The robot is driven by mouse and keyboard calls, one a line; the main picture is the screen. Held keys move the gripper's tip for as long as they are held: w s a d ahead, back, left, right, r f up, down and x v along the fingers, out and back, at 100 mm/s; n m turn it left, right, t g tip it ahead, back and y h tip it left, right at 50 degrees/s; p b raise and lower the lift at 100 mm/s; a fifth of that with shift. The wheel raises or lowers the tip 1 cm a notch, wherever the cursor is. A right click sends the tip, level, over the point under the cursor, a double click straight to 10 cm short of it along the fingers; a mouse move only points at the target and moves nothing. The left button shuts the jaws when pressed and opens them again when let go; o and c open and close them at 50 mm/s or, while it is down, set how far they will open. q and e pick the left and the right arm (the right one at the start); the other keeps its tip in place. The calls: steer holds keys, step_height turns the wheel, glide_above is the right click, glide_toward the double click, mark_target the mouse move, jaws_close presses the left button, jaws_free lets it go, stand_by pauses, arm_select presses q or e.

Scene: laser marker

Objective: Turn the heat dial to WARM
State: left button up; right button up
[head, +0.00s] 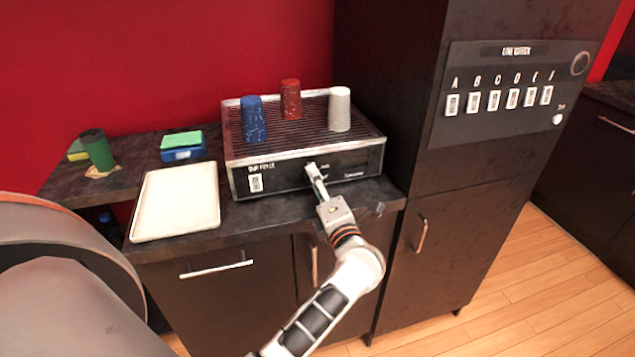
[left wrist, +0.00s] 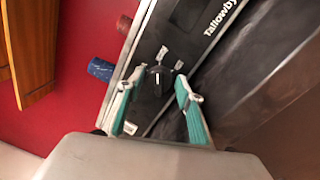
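The heat dial (left wrist: 158,72) is a small black knob with a light pointer mark, on the black front panel of the machine; small white labels stand around it, too small to read. In the head view the dial is hidden behind my left gripper (head: 312,172), which reaches the panel of the cup-warming machine (head: 290,178). In the left wrist view the teal fingers of my left gripper (left wrist: 158,98) are apart, one on each side of the dial, with a gap visible to it. My right gripper is not in view.
A blue cup (head: 254,120), a red cup (head: 291,100) and a white cup (head: 339,110) stand upside down on the machine's ribbed top. A white tray (head: 177,203) lies left of it. A tall dark cabinet (head: 425,190) with lettered switches stands close on the right.

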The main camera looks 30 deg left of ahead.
arm_select(q)
steer(key=v, duration=0.8)
stand_by(0.4)
steer(key=shift+d, duration=0.15)
